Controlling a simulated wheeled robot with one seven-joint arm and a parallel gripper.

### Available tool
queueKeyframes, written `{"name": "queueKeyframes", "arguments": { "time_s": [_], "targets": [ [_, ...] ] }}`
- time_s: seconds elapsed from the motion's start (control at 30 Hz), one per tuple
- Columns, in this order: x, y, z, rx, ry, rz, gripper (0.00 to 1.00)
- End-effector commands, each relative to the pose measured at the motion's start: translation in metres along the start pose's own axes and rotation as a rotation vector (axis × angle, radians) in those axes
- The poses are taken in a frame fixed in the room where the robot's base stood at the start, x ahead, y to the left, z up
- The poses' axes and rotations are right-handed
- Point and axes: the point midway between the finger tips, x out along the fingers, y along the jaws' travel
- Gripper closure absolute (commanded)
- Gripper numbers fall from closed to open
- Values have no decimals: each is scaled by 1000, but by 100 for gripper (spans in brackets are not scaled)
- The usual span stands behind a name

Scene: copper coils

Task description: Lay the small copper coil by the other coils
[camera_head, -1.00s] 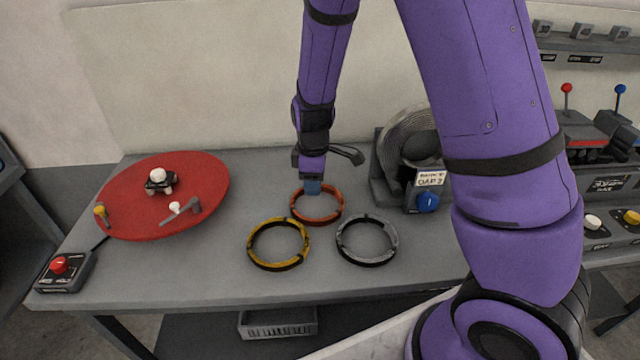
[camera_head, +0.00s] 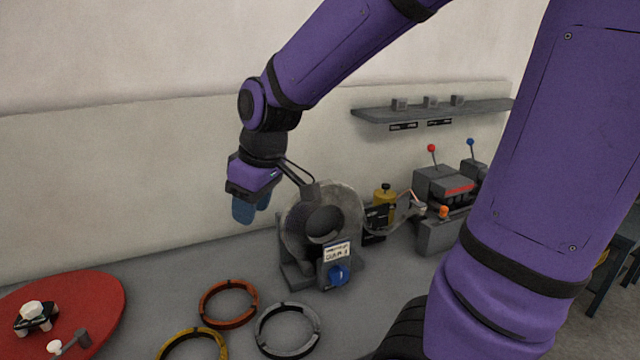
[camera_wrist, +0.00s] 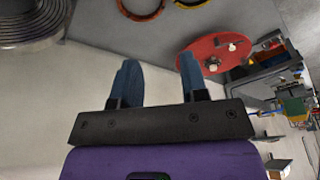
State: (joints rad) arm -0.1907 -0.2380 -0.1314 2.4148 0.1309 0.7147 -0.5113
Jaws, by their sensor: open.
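The small copper coil, an orange ring (camera_head: 228,322), lies flat on the grey bench. A yellow ring (camera_head: 194,334) lies in front of it to the left, cut by the lower picture edge. A grey ring (camera_head: 288,306) lies close to its right. My gripper (camera_head: 250,212) is raised above the bench, behind the rings, open and empty. In the wrist view its two blue fingers (camera_wrist: 158,70) stand apart with nothing between them.
A red round plate (camera_head: 75,300) with small fittings lies at the left. A grey coil-winding stand (camera_head: 290,250) with a blue knob is right of my gripper, near it. Lever machines (camera_head: 445,190) stand further right, under a wall shelf (camera_head: 435,108).

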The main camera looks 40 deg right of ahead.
Motion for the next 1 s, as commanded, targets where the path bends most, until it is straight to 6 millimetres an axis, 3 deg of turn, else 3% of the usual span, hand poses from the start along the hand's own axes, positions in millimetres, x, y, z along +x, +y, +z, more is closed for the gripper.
{"name": "queueKeyframes", "arguments": {
  "time_s": [0.03,0.2,0.4,0.63,1.0],
  "targets": [
    [-16,-2,9,36,24,15,60],
    [-57,-11,41,173,78,61,60],
    [-92,-24,81,328,138,123,60],
    [-108,-34,108,435,178,170,60],
    [-110,-36,111,453,182,177,60]
  ]
}}
